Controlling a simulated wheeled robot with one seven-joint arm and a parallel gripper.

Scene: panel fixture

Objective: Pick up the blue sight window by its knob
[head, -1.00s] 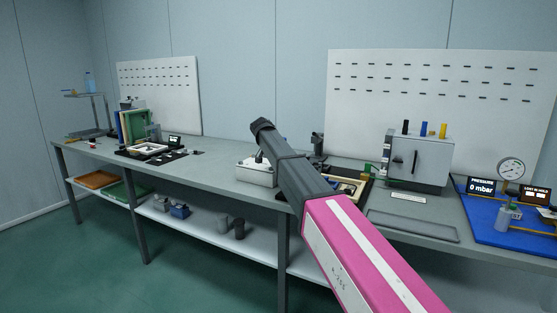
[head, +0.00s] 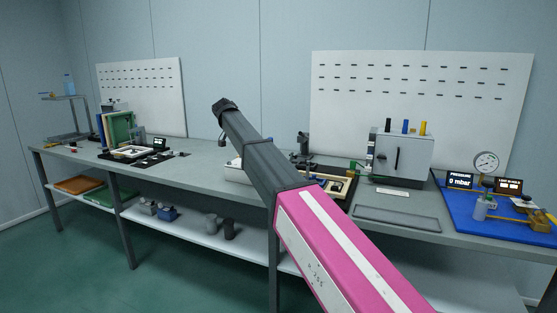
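I cannot make out a blue sight window with a knob in the head view. My pink and dark grey arm (head: 320,235) crosses the middle of the picture and hides part of the bench. Its dark far end (head: 224,105) stands up in front of the wall, above the bench. No gripper fingers show. A framed panel piece (head: 335,186) lies on the bench just right of my arm, partly hidden by it.
The long grey bench (head: 205,170) carries a grey box (head: 402,157) with coloured posts, an empty tray (head: 397,218) and a blue mat (head: 470,213) with a gauge (head: 486,163). Green and blue boards (head: 118,128) stand at left. A lower shelf (head: 185,227) runs underneath.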

